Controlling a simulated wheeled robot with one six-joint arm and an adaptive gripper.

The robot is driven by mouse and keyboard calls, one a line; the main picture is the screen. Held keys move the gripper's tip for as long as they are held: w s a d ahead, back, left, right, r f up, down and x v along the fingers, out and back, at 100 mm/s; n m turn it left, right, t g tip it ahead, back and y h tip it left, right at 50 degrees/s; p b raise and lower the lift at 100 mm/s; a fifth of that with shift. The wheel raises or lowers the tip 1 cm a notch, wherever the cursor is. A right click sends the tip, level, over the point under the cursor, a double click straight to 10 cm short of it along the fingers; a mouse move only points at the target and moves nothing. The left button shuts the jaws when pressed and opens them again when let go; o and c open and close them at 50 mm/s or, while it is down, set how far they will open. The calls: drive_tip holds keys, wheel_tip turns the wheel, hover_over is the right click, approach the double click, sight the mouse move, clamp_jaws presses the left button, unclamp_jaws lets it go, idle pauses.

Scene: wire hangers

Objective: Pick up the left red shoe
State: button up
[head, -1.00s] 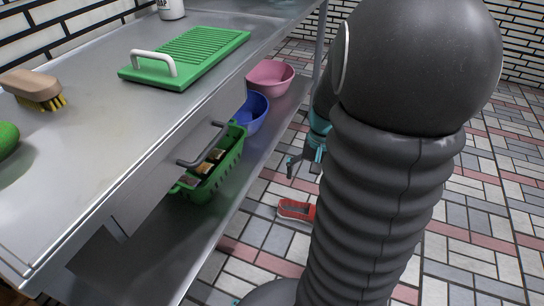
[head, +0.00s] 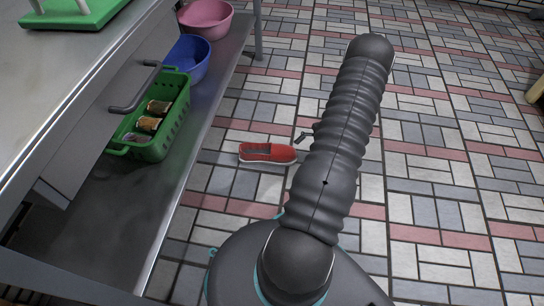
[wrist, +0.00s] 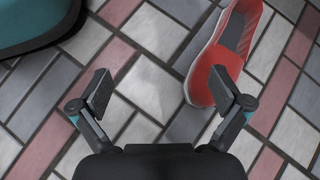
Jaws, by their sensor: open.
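A red shoe (head: 267,153) with a white sole and grey inside lies upright on the tiled floor, left of my arm in the head view. In the wrist view the red shoe (wrist: 226,52) is at the upper right, its toe close to the right finger, which overlaps it in the picture. My gripper (wrist: 166,92) is open, with bare tiles between its fingers. In the head view only a fingertip (head: 303,136) shows just right of the shoe; my arm hides the rest. No second shoe shows.
A steel counter (head: 62,62) with a drawer handle (head: 134,92) and a lower shelf (head: 190,135) runs along the left. The shelf holds a green basket (head: 160,140) with jars, a blue bowl (head: 188,58) and a pink bowl (head: 206,17).

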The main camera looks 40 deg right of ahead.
drive_tip(key=d+f+m+t, duration=0.1)
drive_tip(key=f, duration=0.1)
drive_tip(key=w+d+f+m+t, duration=0.1)
drive_tip(key=f, duration=0.1)
drive_tip(key=d+f+m+t, duration=0.1)
drive_tip(key=f, duration=0.2)
drive_tip(key=shift+w+d+m+y, duration=0.3)
drive_tip(key=shift+d, duration=0.05)
drive_tip(key=w+d+r+m+t, duration=0.2)
drive_tip(key=w+d+t, duration=0.1)
drive_tip(key=w, duration=0.1)
approach(274, 149)
drive_tip(key=w+a+f, duration=0.1)
drive_tip(key=a+f, duration=0.1)
drive_tip(key=shift+w+a+g+b, duration=0.3)
drive_tip(key=shift+w+a, duration=0.05)
drive_tip(key=shift+w, duration=0.05)
drive_tip(key=shift+w+r+x, duration=0.1)
drive_tip(key=shift+r+x, duration=0.05)
drive_tip(key=shift+x, duration=0.85)
drive_tip(key=shift+w+r+x, duration=0.1)
drive_tip(key=shift+x, duration=0.9)
drive_tip(key=shift+w+r+x, duration=0.1)
drive_tip(key=shift+r+x, duration=0.05)
drive_tip(key=shift+x, duration=0.85)
drive_tip(key=c, duration=1.3)
